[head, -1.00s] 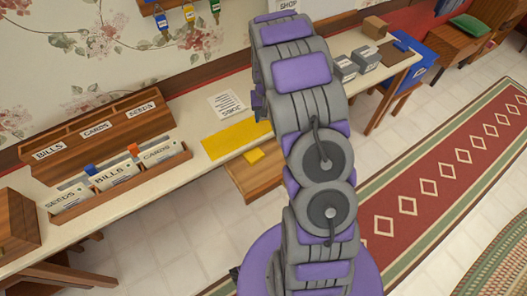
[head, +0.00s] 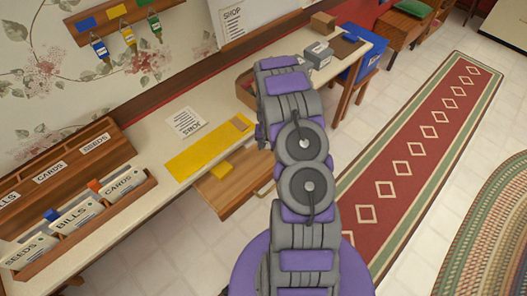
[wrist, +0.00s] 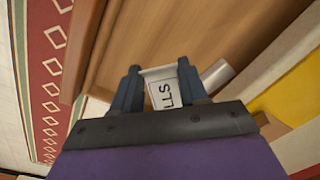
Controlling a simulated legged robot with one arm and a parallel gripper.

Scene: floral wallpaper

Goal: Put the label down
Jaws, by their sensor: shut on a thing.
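In the head view my arm hides the gripper and the label.
A yellow mat (head: 205,150) and a printed sheet (head: 186,122) lie on the long table. An open drawer (head: 238,188) juts out below. A wooden sorter (head: 128,203) holds cards at left. A pale cylinder (wrist: 217,74) lies right of the fingers.

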